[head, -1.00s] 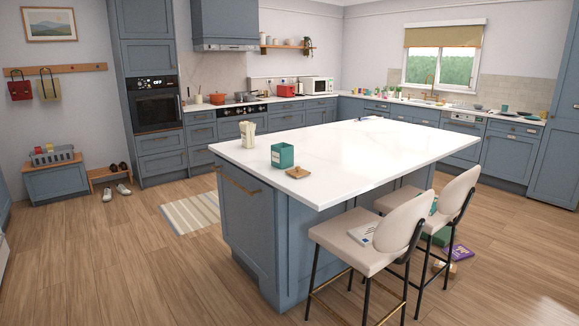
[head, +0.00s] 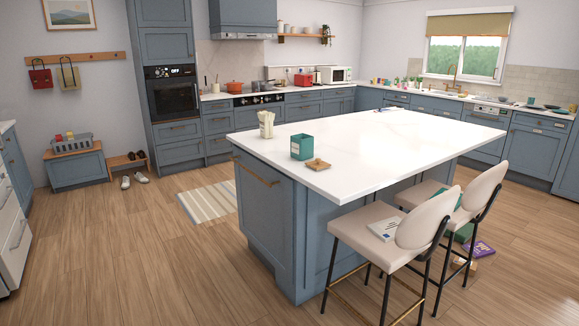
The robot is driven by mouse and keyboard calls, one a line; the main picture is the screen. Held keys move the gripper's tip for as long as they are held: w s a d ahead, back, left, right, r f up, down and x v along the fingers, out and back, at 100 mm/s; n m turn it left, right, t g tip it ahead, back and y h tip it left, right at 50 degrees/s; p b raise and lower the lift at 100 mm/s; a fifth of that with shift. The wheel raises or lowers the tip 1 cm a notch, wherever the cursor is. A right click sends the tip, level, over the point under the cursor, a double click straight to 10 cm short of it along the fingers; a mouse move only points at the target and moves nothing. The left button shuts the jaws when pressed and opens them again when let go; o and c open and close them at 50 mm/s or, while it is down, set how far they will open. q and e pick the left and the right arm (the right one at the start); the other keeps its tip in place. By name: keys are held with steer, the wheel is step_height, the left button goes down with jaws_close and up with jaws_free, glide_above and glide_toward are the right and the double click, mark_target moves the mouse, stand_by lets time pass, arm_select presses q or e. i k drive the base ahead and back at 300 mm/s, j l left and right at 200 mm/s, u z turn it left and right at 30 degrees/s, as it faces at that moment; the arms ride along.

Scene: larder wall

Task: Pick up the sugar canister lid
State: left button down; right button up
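The sugar canister (head: 302,147) is a teal, box-shaped container with a pale label, standing on the near left part of the white island top. It appears open at the top. Neither of my grippers is in the head view.
The white island top (head: 400,140) is mostly clear. Two stools (head: 385,235) stand at the island's right side, with a book on one seat. A purple box (head: 480,248) lies on the floor. The wooden floor at left is open.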

mark_target(317, 164)
steer(key=i+j+u, duration=0.4)
steer(key=i, duration=0.45)
steer(key=i+u, duration=0.35)
steer(key=i, duration=0.5)
steer(key=i+j+z, duration=0.1)
steer(key=i+z, duration=0.35)
steer(key=i+j+z, duration=0.45)
steer(key=i, duration=0.15)
steer(key=i+j+z, duration=0.45)
steer(key=i+l, duration=0.05)
